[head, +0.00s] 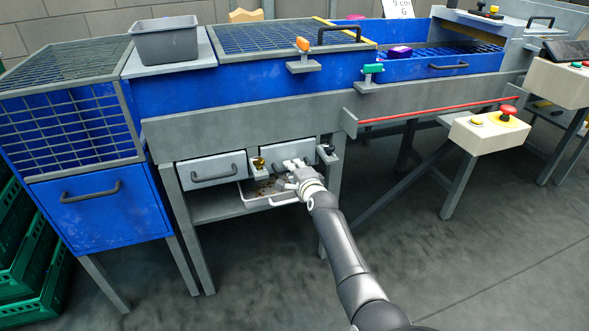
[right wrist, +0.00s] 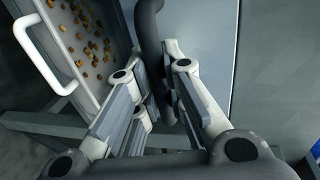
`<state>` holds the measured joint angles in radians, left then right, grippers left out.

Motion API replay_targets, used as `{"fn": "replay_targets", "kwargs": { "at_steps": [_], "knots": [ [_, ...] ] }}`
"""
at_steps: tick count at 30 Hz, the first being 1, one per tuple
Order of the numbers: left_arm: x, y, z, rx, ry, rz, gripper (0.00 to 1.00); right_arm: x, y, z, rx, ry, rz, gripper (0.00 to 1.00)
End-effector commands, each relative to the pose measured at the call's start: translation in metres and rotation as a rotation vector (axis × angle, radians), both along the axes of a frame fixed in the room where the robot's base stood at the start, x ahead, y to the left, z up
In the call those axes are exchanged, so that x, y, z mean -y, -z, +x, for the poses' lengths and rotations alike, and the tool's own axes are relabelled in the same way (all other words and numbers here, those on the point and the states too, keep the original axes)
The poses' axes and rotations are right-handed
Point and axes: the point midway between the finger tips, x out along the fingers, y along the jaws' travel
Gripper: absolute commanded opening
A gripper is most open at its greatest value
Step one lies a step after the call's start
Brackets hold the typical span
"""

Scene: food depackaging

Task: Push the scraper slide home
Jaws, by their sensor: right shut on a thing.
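The scraper slide appears to be the right one of two light grey fronts under the blue machine (head: 255,158). Its dark bar handle shows in the right wrist view (right wrist: 152,40). My right gripper (head: 297,170) is at this front, shut on the handle; in the right wrist view its fingers (right wrist: 172,95) sit on both sides of the bar. I cannot tell how far the slide stands out. My left gripper is not in view.
A white tray (head: 247,201) with brown crumbs sticks out just below the slide. The left grey front (head: 192,184) has its own handle. A brass knob (head: 259,163) and a black knob (head: 326,150) flank the slide. The floor in front is clear.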

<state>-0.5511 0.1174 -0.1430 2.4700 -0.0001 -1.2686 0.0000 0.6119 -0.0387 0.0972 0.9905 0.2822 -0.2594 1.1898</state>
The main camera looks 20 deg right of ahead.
Motion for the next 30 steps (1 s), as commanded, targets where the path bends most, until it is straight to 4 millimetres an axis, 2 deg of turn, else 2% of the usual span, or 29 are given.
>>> {"fn": "replay_targets", "kwargs": {
  "at_steps": [1, 2, 6, 20, 30],
  "knots": [
    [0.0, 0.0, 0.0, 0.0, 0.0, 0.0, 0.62, 0.001, -0.006, 0.002, 0.011, 0.002, 0.0, 0.0],
    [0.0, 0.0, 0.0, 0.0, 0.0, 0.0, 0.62, 0.001, -0.006, 0.002, 0.011, 0.002, 0.0, 0.15],
    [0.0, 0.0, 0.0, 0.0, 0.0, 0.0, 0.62, 0.001, -0.006, 0.002, 0.01, 0.002, 0.0, 0.33],
    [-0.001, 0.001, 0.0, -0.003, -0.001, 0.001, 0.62, 0.0, -0.004, -0.002, 0.007, 0.0, 0.0, 0.33],
    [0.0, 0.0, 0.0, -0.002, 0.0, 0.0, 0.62, 0.001, -0.01, -0.032, 0.007, 0.001, 0.001, 0.33]
  ]
}}
